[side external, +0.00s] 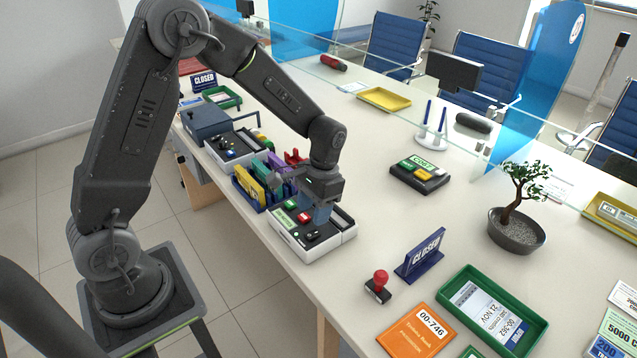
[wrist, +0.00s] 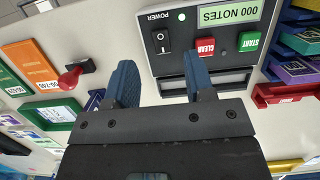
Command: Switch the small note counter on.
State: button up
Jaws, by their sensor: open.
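The small note counter (side external: 285,226) is a light grey and black machine on the counter edge, below my gripper (side external: 318,208). In the wrist view its black panel (wrist: 225,62) has a black rocker switch (wrist: 161,42) marked POWER, a green light (wrist: 182,17) that looks lit, and a green display (wrist: 229,14) reading 000 NOTES. A red CLEAR key (wrist: 206,47) and green START key (wrist: 249,42) sit beside the switch. My gripper (wrist: 160,75) is open and empty, its two fingers apart near the switch. Contact cannot be told.
A similar larger machine (side external: 235,150) and a rack of coloured bundles (side external: 262,180) stand behind. A red-handled stamp (side external: 379,286), a blue CLOSED sign (side external: 421,257), an orange passbook (side external: 417,336) and a green tray (side external: 530,331) lie to the right. Bare counter lies between.

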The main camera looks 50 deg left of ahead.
jog(key=v, duration=0.7)
jog(key=shift+r, duration=0.35)
jog(key=s+d+r+t, duration=0.1)
jog(key=s+r+t, duration=0.3)
jog(key=s, duration=0.5)
jog(key=s+d+r+t, duration=0.2)
jog(key=s+r+t, duration=0.2)
jog(key=s+r, duration=0.4)
jog(key=shift+s+d+r, duration=0.2)
jog(key=shift+s+r, duration=0.1)
jog(key=shift+s, duration=0.55)
